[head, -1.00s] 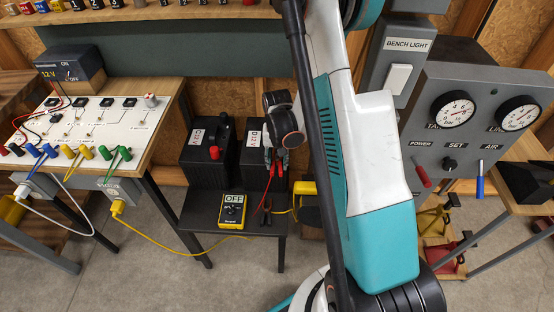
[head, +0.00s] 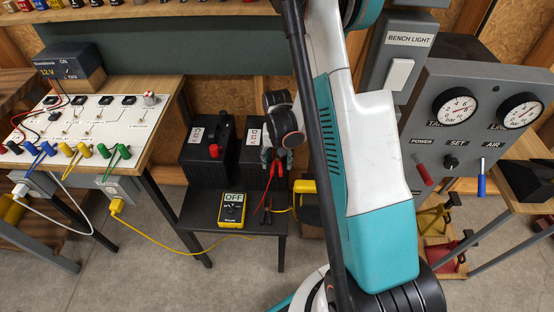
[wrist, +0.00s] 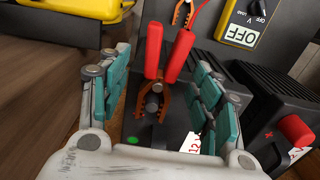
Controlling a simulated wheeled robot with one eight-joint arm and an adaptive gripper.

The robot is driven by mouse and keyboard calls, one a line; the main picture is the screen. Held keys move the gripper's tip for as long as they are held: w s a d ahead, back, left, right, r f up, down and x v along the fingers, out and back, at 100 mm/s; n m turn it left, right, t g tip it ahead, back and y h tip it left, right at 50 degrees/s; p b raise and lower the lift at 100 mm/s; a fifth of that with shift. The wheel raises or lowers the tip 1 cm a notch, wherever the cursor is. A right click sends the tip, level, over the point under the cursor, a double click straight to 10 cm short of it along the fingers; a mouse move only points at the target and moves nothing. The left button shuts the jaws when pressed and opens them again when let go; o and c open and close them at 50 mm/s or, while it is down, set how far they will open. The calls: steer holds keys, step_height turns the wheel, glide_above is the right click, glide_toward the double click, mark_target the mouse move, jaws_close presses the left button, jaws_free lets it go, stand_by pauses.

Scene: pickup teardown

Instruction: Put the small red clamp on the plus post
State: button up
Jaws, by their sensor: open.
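The small red clamp (wrist: 170,62) has two red handles and copper-coloured jaws. In the wrist view its jaws lie around a small grey post (wrist: 152,103) on top of the right-hand black battery (head: 253,160). I cannot read a plus sign at that post. My gripper (wrist: 160,100) is open, with a teal-padded finger on each side of the clamp and gaps between. In the head view my gripper (head: 276,160) is over that battery, and the clamp's red handles (head: 276,184) hang out below it, towards the shelf's front. The gripper hides the post there.
A yellow meter marked OFF (head: 232,210) and another clamp (head: 265,213) lie on the low dark shelf (head: 205,208). A yellow case (wrist: 75,8) is near the left finger. A red cable runs from the clamp.

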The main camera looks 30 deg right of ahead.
steer(key=shift+r, duration=0.15)
step_height(320, 180, up, 12)
step_height(320, 180, up, 8)
steer(key=n+t, duration=0.2)
glide_above(277, 161)
steer(key=s+a, duration=0.2)
steer(key=a, duration=0.2)
steer(key=s+a+r+n+t, duration=0.2)
steer(key=s+a+r, duration=0.3)
steer(key=s, duration=0.2)
steer(key=s+a+r+n+t, duration=0.2)
steer(key=s+a+r, duration=0.3)
steer(key=s, duration=0.3)
steer(key=shift+r+n+t, duration=0.4)
steer(key=shift+r+t, duration=0.15)
steer(key=shift+t, duration=0.05)
stand_by(0.7)
